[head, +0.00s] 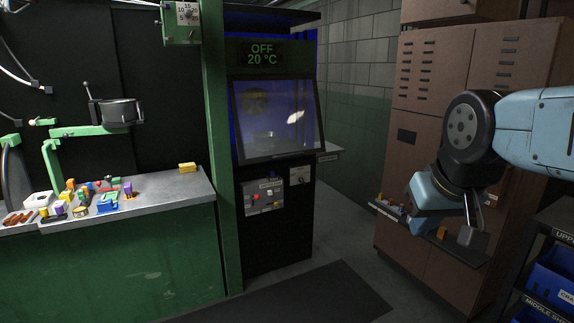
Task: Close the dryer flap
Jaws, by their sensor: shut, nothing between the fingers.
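The dryer (276,210) is a tall black cabinet in the middle of the head view, with a display (262,54) reading "OFF 20 °C". A glazed panel (285,112) on its front leans, its lower edge standing further out than its upper edge. A dark slab (275,16) juts out at the top of the cabinet, with blue showing beneath it. I cannot tell for sure which of these is the flap. My gripper (472,232) hangs at the right, pointing down, shut and empty, well apart from the dryer.
A brown cabinet (405,215) with a small shelf stands behind my arm. Blue bins (550,275) fill a rack at lower right. A dark floor mat (330,295) lies in front.

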